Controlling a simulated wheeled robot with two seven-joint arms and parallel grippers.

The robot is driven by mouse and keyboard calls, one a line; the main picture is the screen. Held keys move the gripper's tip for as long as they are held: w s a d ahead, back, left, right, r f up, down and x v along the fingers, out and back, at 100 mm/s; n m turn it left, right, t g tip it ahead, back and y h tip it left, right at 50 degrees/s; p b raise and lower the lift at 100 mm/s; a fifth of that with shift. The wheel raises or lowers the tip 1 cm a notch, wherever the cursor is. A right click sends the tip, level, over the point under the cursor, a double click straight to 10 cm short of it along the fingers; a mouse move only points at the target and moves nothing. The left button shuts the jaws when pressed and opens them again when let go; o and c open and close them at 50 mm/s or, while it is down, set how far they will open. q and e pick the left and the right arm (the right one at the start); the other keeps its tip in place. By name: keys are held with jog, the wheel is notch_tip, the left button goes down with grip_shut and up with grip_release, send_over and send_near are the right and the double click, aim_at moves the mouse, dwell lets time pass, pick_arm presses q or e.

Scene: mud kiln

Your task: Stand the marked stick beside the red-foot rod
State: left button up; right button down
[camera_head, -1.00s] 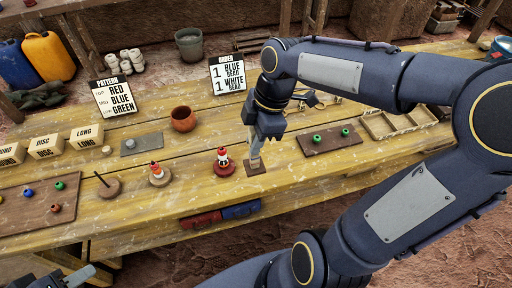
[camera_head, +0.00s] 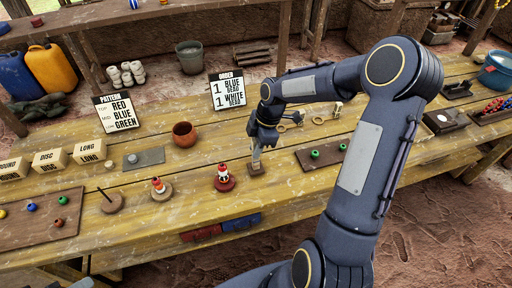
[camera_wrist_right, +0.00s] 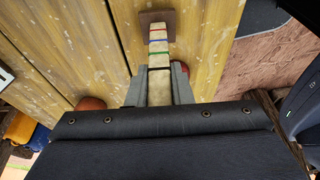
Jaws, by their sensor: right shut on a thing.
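My right gripper (camera_head: 260,148) is shut on the marked stick (camera_head: 256,158), a pale stick with coloured bands. In the right wrist view the marked stick (camera_wrist_right: 158,72) runs between both fingers (camera_wrist_right: 158,88), with red, blue and green bands. Its far end meets or overlaps a small brown square plate (camera_wrist_right: 146,24); I cannot tell if it touches. In the head view the plate (camera_head: 256,171) lies right of the red-foot rod (camera_head: 224,180), which carries white and red pieces on a round red foot.
Left of the red-foot rod stand two more rods on round brown feet (camera_head: 160,190) (camera_head: 111,203). A clay pot (camera_head: 184,134) stands behind. A brown board with green beads (camera_head: 318,154) lies to the right, close to my right arm. Signs stand at the back.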

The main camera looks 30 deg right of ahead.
jog(key=shift+f, duration=0.35)
jog(key=shift+f, duration=0.25)
jog(key=c, duration=1.3)
grip_release()
jog(key=shift+r, duration=0.1)
